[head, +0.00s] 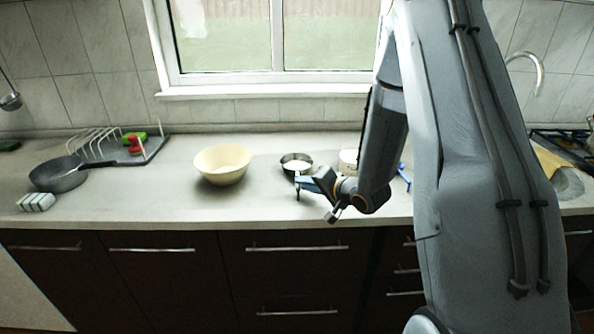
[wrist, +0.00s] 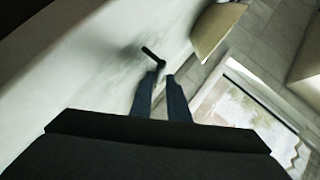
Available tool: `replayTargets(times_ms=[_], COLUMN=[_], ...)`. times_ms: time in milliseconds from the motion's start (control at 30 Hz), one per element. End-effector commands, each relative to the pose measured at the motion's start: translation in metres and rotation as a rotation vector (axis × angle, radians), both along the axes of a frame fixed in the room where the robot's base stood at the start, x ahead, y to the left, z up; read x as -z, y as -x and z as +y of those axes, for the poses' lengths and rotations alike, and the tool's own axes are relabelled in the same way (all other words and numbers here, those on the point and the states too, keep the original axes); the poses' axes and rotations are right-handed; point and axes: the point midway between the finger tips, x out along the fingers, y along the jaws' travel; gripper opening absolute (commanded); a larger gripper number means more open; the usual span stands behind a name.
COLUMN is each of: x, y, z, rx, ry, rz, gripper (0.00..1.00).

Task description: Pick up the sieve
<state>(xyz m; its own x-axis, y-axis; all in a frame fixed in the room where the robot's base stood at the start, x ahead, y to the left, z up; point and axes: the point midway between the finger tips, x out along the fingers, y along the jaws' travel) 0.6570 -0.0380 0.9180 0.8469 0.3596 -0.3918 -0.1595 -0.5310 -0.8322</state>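A small round dark-rimmed thing (head: 296,162), likely the sieve, sits on the counter right of the cream bowl. Its middle looks pale. My gripper (head: 300,187) is just in front of it, low over the counter. In the wrist view, my gripper (wrist: 161,75) shows two blue fingers with a narrow gap between them, seemingly open. A short dark handle (wrist: 151,54) shows just past the fingertips, with its near end by the gap. I cannot tell whether the fingers touch it. The round part is not clear in the wrist view.
The cream bowl (head: 222,165) stands to the left and also shows in the wrist view (wrist: 214,28). A cream pot (head: 349,161) stands right of the dark-rimmed thing, partly behind my arm. A grey pan (head: 58,175) and a dish rack (head: 150,150) are at far left.

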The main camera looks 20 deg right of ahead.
Motion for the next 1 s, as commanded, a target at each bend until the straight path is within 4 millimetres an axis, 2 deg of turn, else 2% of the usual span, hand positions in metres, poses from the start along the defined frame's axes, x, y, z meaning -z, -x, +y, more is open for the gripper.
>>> replayTargets(times_ms=[433, 700, 800, 1000], x=[0.019, 0.021, 0.021, 0.021], y=[-0.042, -0.045, -0.045, -0.045], z=[0.015, 0.016, 0.016, 0.016], rx=[0.001, 0.001, 0.001, 0.001], ry=[0.001, 0.002, 0.002, 0.002], rz=[0.002, 0.001, 0.001, 0.001], gripper=[0.15, 0.15, 0.00, 0.00])
